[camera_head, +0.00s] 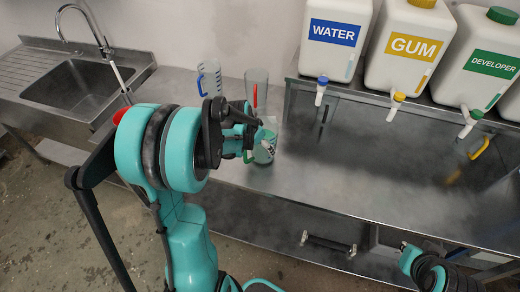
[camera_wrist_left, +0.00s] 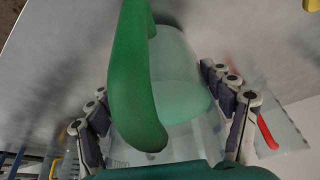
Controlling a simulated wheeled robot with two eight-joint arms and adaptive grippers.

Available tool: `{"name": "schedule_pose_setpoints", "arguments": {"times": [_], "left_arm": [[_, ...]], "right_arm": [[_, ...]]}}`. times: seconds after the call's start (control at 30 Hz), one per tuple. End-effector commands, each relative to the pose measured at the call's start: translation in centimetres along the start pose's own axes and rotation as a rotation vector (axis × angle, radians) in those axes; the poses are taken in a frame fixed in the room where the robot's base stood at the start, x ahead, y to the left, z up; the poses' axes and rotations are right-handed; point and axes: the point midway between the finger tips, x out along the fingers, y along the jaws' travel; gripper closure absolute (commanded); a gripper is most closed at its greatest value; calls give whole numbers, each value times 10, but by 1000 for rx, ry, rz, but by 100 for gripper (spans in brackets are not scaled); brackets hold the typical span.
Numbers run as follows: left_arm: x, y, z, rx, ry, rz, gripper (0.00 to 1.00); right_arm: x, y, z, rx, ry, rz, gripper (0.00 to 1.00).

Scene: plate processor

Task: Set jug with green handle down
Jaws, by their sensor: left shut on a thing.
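In the left wrist view, the green handle (camera_wrist_left: 136,85) runs down the middle, between the fingers of my left gripper (camera_wrist_left: 165,120). The clear jug body (camera_wrist_left: 185,95) shows behind the handle. I cannot tell whether its base touches the counter. Part of my right arm (camera_head: 425,268) shows at the lower right; its jaws are not clear.
A clear jug with blue handle (camera_head: 210,78) and one with red handle (camera_head: 257,88) stand close behind on the counter (camera_head: 225,172). Water (camera_head: 335,38), gum (camera_head: 409,45) and developer (camera_head: 482,60) canisters stand on the right. The sink (camera_head: 80,85) is at left.

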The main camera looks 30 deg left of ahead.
Motion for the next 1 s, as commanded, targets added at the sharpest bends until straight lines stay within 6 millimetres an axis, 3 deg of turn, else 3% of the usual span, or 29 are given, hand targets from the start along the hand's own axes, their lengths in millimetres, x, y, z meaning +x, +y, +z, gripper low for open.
{"name": "schedule_pose_setpoints", "arguments": {"times": [0.1, 0.47, 0.5, 0.53, 0.57, 1.0], "left_arm": [[13, 0, 5, 0, 1, 0, 79], [16, 0, 6, 0, 1, 0, 79], [16, 0, 6, 0, 0, 0, 12], [15, 0, 6, 0, 0, 0, 4], [15, 0, 6, 0, 0, 0, 0], [9, 0, 4, 0, 0, 0, 0]], "right_arm": [[5, 0, 4, 0, 0, 0, 100], [7, 0, 5, 0, 0, 0, 100], [6, 0, 4, 0, 0, 0, 100], [6, 0, 4, 0, 0, 0, 100], [6, 0, 4, 0, 0, 0, 100], [2, 0, 1, 0, 0, 0, 100]]}}
